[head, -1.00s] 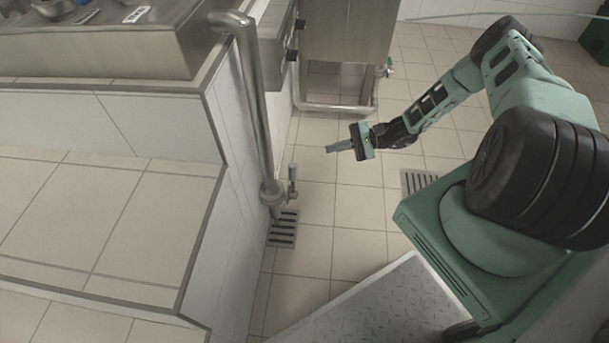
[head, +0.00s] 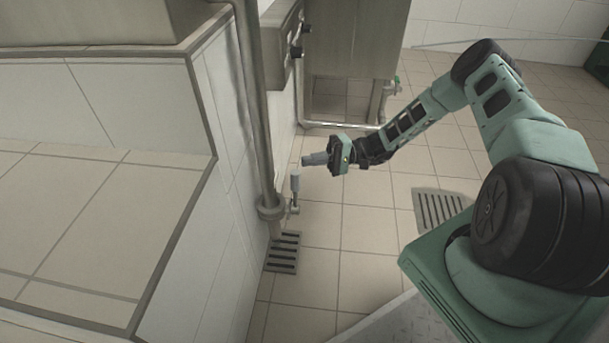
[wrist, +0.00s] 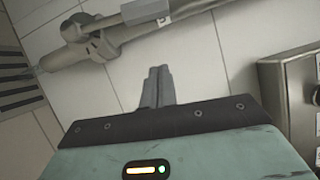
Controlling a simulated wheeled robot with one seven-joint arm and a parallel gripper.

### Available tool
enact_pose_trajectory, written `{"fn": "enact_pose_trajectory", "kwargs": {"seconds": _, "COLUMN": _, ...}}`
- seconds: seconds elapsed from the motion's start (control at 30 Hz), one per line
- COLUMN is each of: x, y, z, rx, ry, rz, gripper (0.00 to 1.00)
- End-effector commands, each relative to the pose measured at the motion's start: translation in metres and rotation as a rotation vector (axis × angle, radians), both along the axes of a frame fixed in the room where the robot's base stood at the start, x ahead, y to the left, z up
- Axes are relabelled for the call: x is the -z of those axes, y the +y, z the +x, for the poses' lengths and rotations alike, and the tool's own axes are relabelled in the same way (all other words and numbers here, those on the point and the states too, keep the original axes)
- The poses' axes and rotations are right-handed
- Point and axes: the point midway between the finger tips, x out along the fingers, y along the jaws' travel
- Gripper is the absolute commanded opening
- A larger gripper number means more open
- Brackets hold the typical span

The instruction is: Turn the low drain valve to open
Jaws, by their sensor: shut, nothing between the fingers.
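The low drain valve (head: 271,210) sits near the bottom of a vertical metal pipe, just above a floor drain. Its lever handle (head: 295,184) stands upright on the valve's right side. In the wrist view the valve body (wrist: 85,35) and its grey handle (wrist: 145,10) lie across the top, beyond my fingertips. My gripper (head: 306,160) is shut and empty. In the head view its tips appear just above and right of the handle's top. In the wrist view the shut fingers (wrist: 157,75) appear below the handle with a gap. Exact depth between them is unclear.
A slotted floor drain (head: 284,252) lies under the pipe (head: 252,100). A tiled wall and ledge (head: 120,220) are on the left. A steel cabinet (head: 355,40) with lower piping stands behind. Another floor grate (head: 442,209) is at the right. Tiled floor between is clear.

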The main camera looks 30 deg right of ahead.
Motion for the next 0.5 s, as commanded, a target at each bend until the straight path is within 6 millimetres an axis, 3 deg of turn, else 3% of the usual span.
{"fn": "enact_pose_trajectory", "kwargs": {"seconds": 0.1, "x": 0.003, "y": 0.025, "z": 0.004, "rx": -0.004, "ry": 0.001, "rz": 0.0, "gripper": 0.0}}
{"fn": "enact_pose_trajectory", "kwargs": {"seconds": 0.5, "x": -0.004, "y": 0.039, "z": -0.03, "rx": 0.002, "ry": 0.001, "rz": -0.001, "gripper": 0.0}}
